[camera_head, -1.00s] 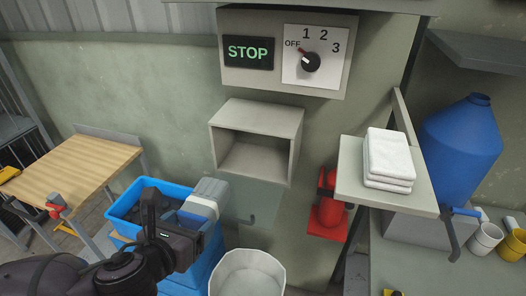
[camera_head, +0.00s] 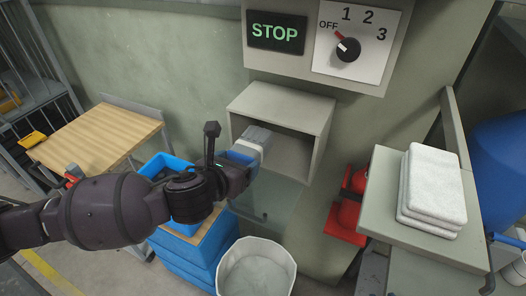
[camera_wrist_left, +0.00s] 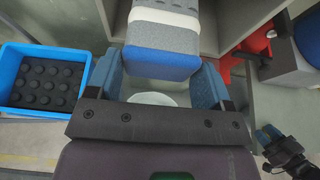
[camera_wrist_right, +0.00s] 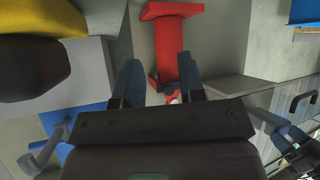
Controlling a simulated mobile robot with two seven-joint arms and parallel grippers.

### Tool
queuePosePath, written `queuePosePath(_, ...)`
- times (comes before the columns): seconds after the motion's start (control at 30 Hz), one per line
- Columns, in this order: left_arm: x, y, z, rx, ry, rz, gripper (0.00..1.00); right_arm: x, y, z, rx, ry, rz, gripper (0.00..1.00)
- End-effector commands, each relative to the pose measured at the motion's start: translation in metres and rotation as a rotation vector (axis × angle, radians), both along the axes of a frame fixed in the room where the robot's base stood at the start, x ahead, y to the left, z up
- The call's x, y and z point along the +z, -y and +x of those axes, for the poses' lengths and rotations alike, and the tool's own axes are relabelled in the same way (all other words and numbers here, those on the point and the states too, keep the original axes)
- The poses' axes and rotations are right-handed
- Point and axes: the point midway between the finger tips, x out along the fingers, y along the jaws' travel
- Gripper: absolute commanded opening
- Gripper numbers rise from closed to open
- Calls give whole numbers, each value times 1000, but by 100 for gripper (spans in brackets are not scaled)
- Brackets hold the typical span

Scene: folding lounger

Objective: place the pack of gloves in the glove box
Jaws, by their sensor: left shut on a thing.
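The pack of gloves (camera_head: 256,140), grey with a white band and a blue end, is held in my left gripper (camera_head: 241,157). In the left wrist view the pack (camera_wrist_left: 163,42) sits between the two blue fingers, its blue end toward the wrist. The glove box (camera_head: 281,101) is a grey open-fronted box on the wall. The pack's far end is at the left part of its opening; I cannot tell how far it reaches inside. My right gripper (camera_wrist_right: 159,82) has its fingers apart with nothing between them, and is outside the head view.
A blue crate (camera_head: 160,167) and a white bin (camera_head: 229,280) stand below the box. At right are a shelf with folded white towels (camera_head: 432,188) and a red object (camera_head: 349,208) under it. A control panel (camera_head: 312,73) hangs above the box; a wooden table (camera_head: 98,140) is at left.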

Motion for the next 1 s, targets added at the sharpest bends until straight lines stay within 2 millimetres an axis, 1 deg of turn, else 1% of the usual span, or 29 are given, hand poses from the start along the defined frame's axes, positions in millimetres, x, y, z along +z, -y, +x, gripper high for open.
queuePosePath(0.03, 1, 5, 11, 0, 2, -2, 47, 0, 0, 0, 0, 0, 0, 37)
queuePosePath(0.3, 1, 27, 65, 1, 2, -3, 47, 1, 0, 2, 1, 3, 1, 37)
queuePosePath(0.6, 2, 48, 113, 0, 2, -2, 47, 1, 0, 2, 2, 4, 0, 37)
queuePosePath(0.67, -12, 46, 110, 1, -5, -1, 47, 1, 0, 2, 2, 4, 0, 37)
queuePosePath(0.73, -20, 46, 110, 1, -3, -1, 47, 1, 0, 3, 2, 5, 0, 37)
queuePosePath(0.8, -26, 46, 110, 1, -2, -2, 47, 1, 0, 3, 2, 5, 0, 37)
queuePosePath(1.0, -36, 46, 110, -1, -1, -1, 47, 1, 0, 3, 2, 5, 0, 37)
